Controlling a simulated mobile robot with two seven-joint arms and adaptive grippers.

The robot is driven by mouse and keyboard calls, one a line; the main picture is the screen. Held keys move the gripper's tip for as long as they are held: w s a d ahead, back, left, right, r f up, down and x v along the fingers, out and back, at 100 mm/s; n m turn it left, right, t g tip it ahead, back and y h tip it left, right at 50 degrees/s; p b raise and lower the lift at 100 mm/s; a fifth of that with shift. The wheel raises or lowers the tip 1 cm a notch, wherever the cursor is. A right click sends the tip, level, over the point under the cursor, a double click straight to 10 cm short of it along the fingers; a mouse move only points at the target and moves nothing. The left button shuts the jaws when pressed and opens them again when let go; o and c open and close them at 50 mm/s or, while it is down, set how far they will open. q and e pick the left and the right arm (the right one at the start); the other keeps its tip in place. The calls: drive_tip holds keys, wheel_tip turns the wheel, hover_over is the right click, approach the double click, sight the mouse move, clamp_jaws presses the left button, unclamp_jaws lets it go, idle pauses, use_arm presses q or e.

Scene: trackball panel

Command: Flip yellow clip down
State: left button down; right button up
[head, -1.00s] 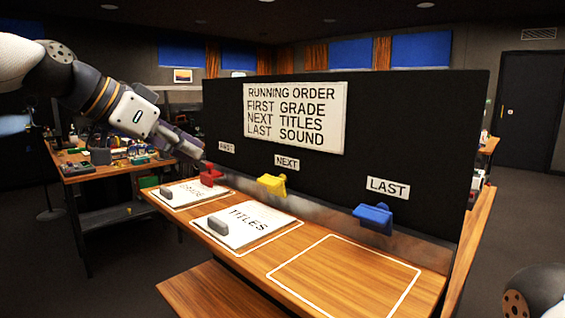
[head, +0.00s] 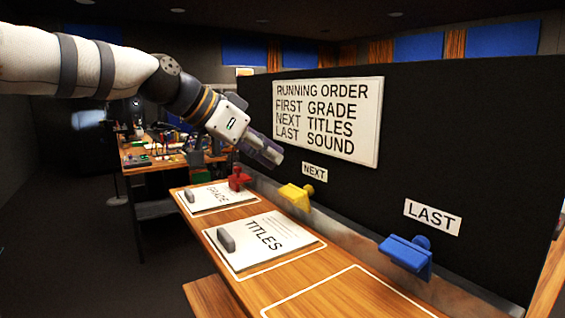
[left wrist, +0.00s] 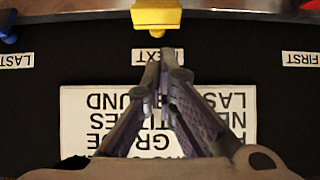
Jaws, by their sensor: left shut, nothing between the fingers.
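The yellow clip (head: 296,196) sits on the ledge at the foot of the black panel, under the NEXT label (head: 314,172). In the left wrist view the yellow clip (left wrist: 156,15) is at the top centre, just beyond the fingertips. My left gripper (head: 275,155) is shut and empty, in front of the panel, above and to the left of the yellow clip and apart from it. My right gripper is not in view.
The red clip (head: 238,179) is to the left and the blue clip (head: 406,255) to the right, under LAST. The GRADE sheet (head: 218,199) and TITLES sheet (head: 262,243) lie on the table. The outlined space (head: 350,296) at the right is bare. The panel rises behind the clips.

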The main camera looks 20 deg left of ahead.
sight(294, 188)
use_arm(q)
drive_tip(key=x, duration=0.7)
drive_tip(key=shift+f, duration=0.2)
drive_tip(key=shift+w+d+f+b, duration=0.1)
drive_tip(key=shift+w+f+b, duration=0.15)
drive_tip(key=shift+b, duration=0.05)
drive_tip(key=shift+w+d, duration=0.2)
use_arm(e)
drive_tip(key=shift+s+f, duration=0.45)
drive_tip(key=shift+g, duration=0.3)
